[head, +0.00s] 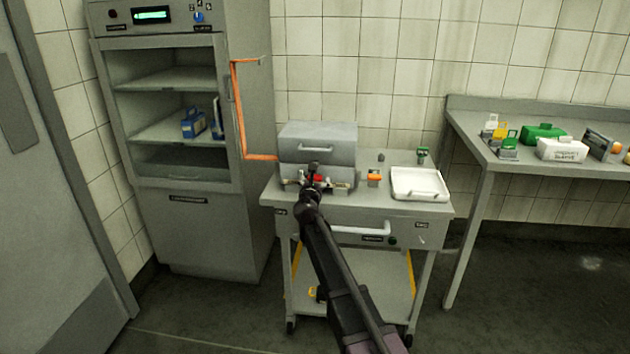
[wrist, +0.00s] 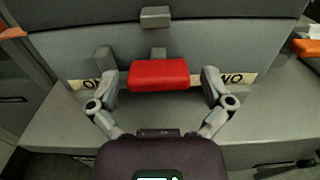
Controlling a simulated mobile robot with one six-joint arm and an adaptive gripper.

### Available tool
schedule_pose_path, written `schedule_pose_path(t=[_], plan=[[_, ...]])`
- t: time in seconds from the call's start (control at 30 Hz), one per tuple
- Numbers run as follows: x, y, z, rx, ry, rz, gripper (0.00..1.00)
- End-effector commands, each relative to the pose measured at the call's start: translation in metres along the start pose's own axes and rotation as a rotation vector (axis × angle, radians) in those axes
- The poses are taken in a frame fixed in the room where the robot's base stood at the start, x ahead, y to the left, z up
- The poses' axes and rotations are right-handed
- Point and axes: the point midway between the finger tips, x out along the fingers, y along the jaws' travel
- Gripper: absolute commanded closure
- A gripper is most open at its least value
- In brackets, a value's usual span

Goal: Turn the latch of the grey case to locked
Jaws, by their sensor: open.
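The grey case (head: 317,140) stands on the trolley top with a pale handle on its front; its lower front also fills the wrist view (wrist: 240,55). The latch, a red bar (wrist: 158,75), lies roughly level across the case front, between labels partly hidden by my fingers. A small grey block sits above it. My gripper (wrist: 160,83) is open, with one finger on each side of the red bar and small gaps visible. In the head view my gripper (head: 313,172) is at the case's lower front and hides part of the latch.
The trolley (head: 350,210) holds a white tray (head: 419,183) and a small orange item (head: 374,177) right of the case. An orange frame (head: 240,110) reaches from the open cabinet (head: 180,100) towards the case. A side table (head: 480,135) carries several items.

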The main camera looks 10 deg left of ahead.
Motion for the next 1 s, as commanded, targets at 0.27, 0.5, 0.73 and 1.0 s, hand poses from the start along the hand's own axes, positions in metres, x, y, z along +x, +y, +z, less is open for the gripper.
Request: schedule_pose_path(t=[0.27,0.5,0.73,1.0], plan=[[0.0006,0.0011,0.0,0.0,0.0,0.002,0.0],[0.0004,0.0013,0.0,0.0,0.0,0.002,0.59],[0.0006,0.0013,0.0,0.001,0.0,0.002,0.77],[0.0009,0.0015,0.0001,0.044,0.0,0.002,0.77]])
